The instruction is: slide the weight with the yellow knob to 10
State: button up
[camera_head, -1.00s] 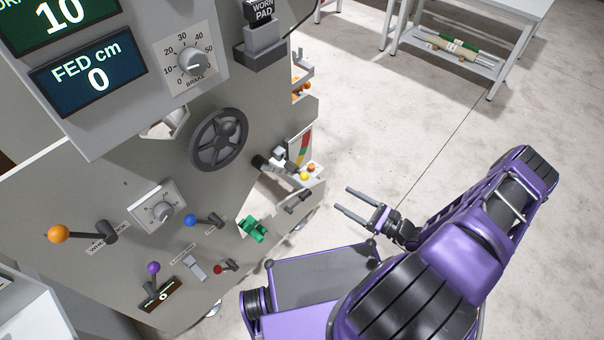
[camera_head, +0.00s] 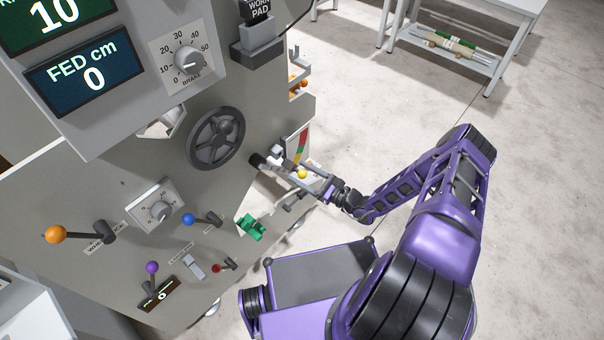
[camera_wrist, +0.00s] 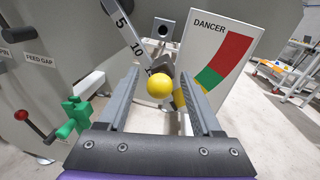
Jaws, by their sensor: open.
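The yellow knob (camera_wrist: 160,86) of the weight shows in the wrist view between my two open fingers, near their tips. The weight's dark body (camera_wrist: 163,68) is just behind the knob, partly hidden by it. It sits on a tilted grey bar (camera_wrist: 125,28) marked 5 and 10, at the lower end past the 10 mark. My gripper (camera_wrist: 158,80) is open around the knob, with a gap on both sides. In the head view my gripper (camera_head: 296,171) reaches to the machine's right side, with the yellow knob (camera_head: 302,174) at its fingers.
The DANCER board (camera_wrist: 212,50) with red and green bands stands just right of my fingers. A green part (camera_wrist: 72,117) and a red-knobbed lever (camera_wrist: 22,115) are at left. A handwheel (camera_head: 215,138) is above. Open floor lies to the right.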

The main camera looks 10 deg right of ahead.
grip_shut()
jog(key=shift+s, duration=0.1)
